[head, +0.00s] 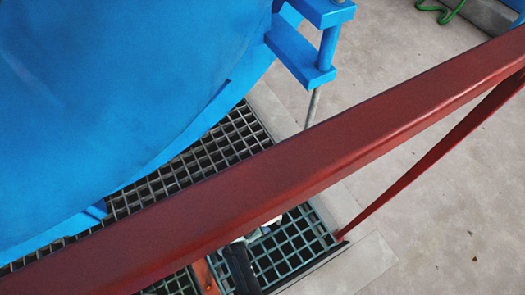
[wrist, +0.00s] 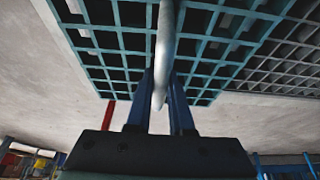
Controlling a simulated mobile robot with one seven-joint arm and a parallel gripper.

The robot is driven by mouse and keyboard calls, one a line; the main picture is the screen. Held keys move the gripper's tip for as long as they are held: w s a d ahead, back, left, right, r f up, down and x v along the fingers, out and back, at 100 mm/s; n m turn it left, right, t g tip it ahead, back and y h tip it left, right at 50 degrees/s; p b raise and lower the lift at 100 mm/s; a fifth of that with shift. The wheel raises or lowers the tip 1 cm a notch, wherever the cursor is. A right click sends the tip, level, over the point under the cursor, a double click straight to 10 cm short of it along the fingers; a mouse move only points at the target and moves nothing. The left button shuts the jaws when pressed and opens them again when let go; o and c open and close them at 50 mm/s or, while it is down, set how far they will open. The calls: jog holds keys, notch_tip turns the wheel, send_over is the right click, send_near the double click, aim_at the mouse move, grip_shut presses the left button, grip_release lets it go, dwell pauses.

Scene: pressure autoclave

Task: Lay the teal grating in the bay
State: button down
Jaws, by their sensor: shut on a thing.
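The teal grating (head: 300,240) shows below the red rail in the head view, partly hidden by the rail and my arm. It fills the top of the wrist view (wrist: 105,42). My gripper (wrist: 165,85) has its two blue fingers close around a pale grey bar (wrist: 166,40) that runs across the grating's face. In the head view, the fingertips are hidden behind the rail. A dark gap borders the grating's lower right edge near the pale floor edge. The bay's outline is mostly hidden, and I cannot tell whether the grating lies flush in it.
A red rail (head: 260,180) crosses the head view in front of the work area, with a thinner red brace (head: 430,150). The large blue vessel (head: 110,90) fills the upper left. Dark floor grating (head: 215,145) runs beneath it. Pale concrete floor (head: 440,190) lies open at right.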

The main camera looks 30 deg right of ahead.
jog(key=shift+w+f+b, duration=0.2)
jog(key=shift+f+b, duration=2.05)
jog(key=shift+f, duration=0.5)
jog(key=shift+f+b, duration=1.4)
jog(key=shift+f, duration=0.7)
dwell(0.4)
jog(key=c, duration=0.8)
grip_release()
jog(key=shift+o, duration=0.4)
jog(key=shift+s, duration=0.25)
jog(key=p+v, duration=0.9)
jog(key=v, duration=0.4)
jog(key=shift+d, duration=0.1)
